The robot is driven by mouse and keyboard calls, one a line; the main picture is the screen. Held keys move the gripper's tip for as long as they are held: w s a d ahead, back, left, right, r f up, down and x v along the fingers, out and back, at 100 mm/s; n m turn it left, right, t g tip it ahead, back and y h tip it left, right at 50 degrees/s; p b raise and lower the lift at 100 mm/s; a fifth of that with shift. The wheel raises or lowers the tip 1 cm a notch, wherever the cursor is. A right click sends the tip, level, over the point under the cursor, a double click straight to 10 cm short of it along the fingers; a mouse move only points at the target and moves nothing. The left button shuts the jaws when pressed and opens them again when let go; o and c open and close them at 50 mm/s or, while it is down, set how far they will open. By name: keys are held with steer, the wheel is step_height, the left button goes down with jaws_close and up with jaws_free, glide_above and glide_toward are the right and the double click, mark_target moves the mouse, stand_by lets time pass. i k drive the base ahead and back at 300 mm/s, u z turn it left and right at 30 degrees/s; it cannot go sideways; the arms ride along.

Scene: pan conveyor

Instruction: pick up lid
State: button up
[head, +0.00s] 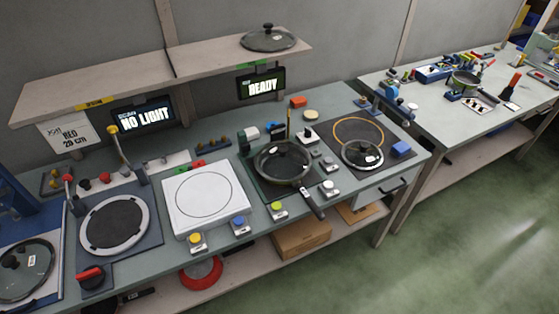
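Several glass lids with dark knobs are in the head view; I cannot tell which one the task means. One lid (268,39) lies on the wall shelf, near its right end. A smaller lid (362,154) lies on the dark mat at the right end of the bench. A larger lid (24,270) lies at the far left on a pale base. My gripper is not in view.
The bench also has a ring fixture (114,224), a white plate (205,197) and several coloured buttons along the front. The wall shelf (130,81) overhangs the back. Signs read "NO LIGHT" and "READY". A second bench (460,117) stands right; floor is clear in front of it.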

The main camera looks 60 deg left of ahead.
mark_target(278, 162)
steer(key=z, duration=0.1)
steer(key=i, duration=0.05)
steer(key=u, duration=3.6)
